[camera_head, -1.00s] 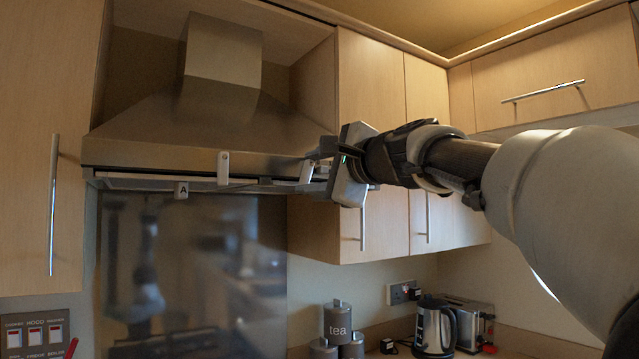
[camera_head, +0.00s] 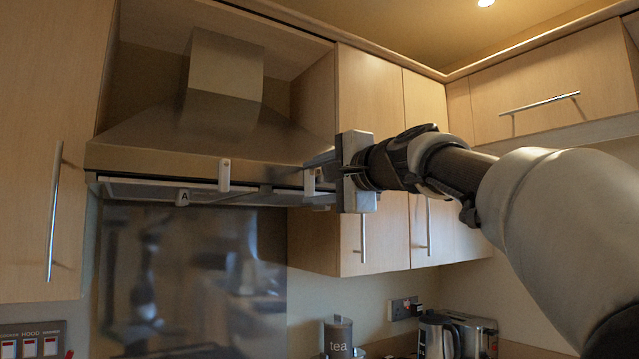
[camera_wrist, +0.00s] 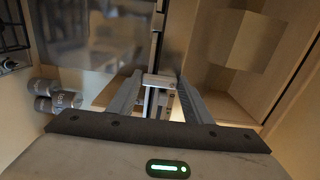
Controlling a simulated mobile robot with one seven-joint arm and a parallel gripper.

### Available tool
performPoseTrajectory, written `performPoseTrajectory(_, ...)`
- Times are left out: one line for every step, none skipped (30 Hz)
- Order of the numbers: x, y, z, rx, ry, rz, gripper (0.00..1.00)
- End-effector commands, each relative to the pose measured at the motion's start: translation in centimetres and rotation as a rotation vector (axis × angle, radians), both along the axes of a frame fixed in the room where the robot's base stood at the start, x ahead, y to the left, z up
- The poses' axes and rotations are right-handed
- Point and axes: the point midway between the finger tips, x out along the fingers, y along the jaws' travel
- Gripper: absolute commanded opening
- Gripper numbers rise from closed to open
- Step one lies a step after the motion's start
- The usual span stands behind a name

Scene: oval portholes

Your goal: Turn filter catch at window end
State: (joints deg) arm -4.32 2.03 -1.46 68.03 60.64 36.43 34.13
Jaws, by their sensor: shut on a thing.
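The filter catch at the right end of the cooker hood (camera_head: 210,160) is a small pale tab (camera_head: 309,182) at the hood's front lower edge. My gripper (camera_head: 318,172) reaches it from the right, and its fingers partly hide it. In the wrist view, the catch (camera_wrist: 158,81) sits between the two grey fingers of my gripper (camera_wrist: 157,92), which is shut on it. A second pale catch (camera_head: 224,174) stands upright further left on the same edge. The filter panel (camera_head: 145,190) lies along the hood's underside, with a tag marked A (camera_head: 183,197) hanging there.
A wall cupboard (camera_head: 375,235) with upright handles stands close behind and right of my gripper. A tall cupboard door (camera_head: 30,150) is at the left. A tea canister (camera_head: 338,337), kettle (camera_head: 438,335) and toaster (camera_head: 478,335) stand below. The space under the hood is clear.

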Motion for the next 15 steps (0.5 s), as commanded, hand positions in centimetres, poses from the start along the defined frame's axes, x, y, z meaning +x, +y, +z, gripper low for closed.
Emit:
performPoseTrajectory(0.01, 0.02, -0.08, -0.002, 0.001, 0.001, 0.23)
performPoseTrajectory(0.01, 0.02, -0.08, -0.002, 0.001, 0.001, 0.23)
performPoseTrajectory(0.01, 0.02, -0.09, -0.002, 0.001, 0.001, 0.23)
performPoseTrajectory(0.01, 0.02, -0.09, -0.002, 0.001, 0.001, 0.5)
performPoseTrajectory(0.01, 0.03, -0.08, -0.002, 0.001, 0.001, 0.55)
performPoseTrajectory(0.0, 0.01, -0.07, -0.002, 0.001, 0.001, 0.62)
performPoseTrajectory(0.0, 0.01, -0.07, -0.001, 0.001, 0.001, 0.64)
performPoseTrajectory(0.0, 0.01, -0.06, -0.001, 0.001, 0.001, 0.64)
performPoseTrajectory(0.0, 0.01, -0.05, -0.001, 0.001, 0.0, 0.64)
performPoseTrajectory(0.0, 0.01, -0.05, -0.001, 0.001, 0.0, 0.64)
performPoseTrajectory(0.0, 0.01, -0.05, -0.001, 0.001, 0.0, 0.64)
performPoseTrajectory(0.0, 0.01, -0.04, -0.001, 0.001, 0.0, 0.64)
performPoseTrajectory(0.0, 0.01, -0.03, -0.001, 0.001, 0.0, 0.64)
performPoseTrajectory(-0.01, 0.01, -0.03, -0.001, 0.001, 0.0, 0.64)
performPoseTrajectory(-0.04, -0.03, -0.03, 0.0, 0.0, 0.0, 0.64)
